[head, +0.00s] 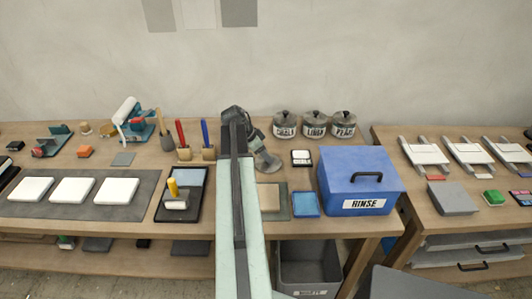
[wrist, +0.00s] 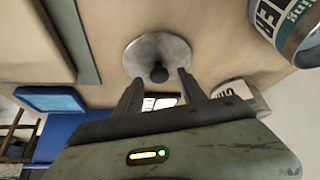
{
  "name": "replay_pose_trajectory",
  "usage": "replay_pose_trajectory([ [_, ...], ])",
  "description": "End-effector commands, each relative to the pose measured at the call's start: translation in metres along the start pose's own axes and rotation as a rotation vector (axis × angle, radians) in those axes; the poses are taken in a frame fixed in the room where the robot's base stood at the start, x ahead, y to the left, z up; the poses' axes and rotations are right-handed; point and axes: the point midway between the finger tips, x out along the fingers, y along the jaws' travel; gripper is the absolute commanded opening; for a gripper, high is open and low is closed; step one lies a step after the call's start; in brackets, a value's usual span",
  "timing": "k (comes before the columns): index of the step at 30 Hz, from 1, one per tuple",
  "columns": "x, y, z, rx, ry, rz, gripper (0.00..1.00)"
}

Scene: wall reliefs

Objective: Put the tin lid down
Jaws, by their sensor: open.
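The tin lid is a grey metal disc with a dark round knob. It shows in the wrist view (wrist: 157,52) and appears to lie flat, knob up, on the bare wooden bench. In the head view the lid (head: 268,163) is just below my gripper (head: 262,153), partly hidden by it. In the wrist view my gripper (wrist: 160,76) is open, with one fingertip on each side of the knob and a gap on both sides. An open-looking labelled tin (wrist: 292,28) is at the upper right of the wrist view.
Three lidded, labelled tins (head: 314,123) stand at the back, right of my arm. A small white labelled item (head: 301,158) and the blue RINSE box (head: 350,172) are to the right of the lid. A grey board with a tan panel (head: 268,197) lies in front.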

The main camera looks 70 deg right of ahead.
Motion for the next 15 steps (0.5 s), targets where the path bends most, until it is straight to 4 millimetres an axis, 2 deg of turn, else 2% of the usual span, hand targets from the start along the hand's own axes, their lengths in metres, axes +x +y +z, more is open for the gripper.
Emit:
replay_pose_trajectory([
  [1,-0.014,0.000,-0.003,-0.001,0.000,0.000,0.48],
  [9,-0.078,0.000,-0.006,-0.003,0.000,-0.001,0.48],
  [12,-0.100,0.000,-0.005,-0.002,0.000,-0.001,0.48],
  [15,-0.113,0.000,-0.003,-0.002,0.000,-0.001,0.48],
])
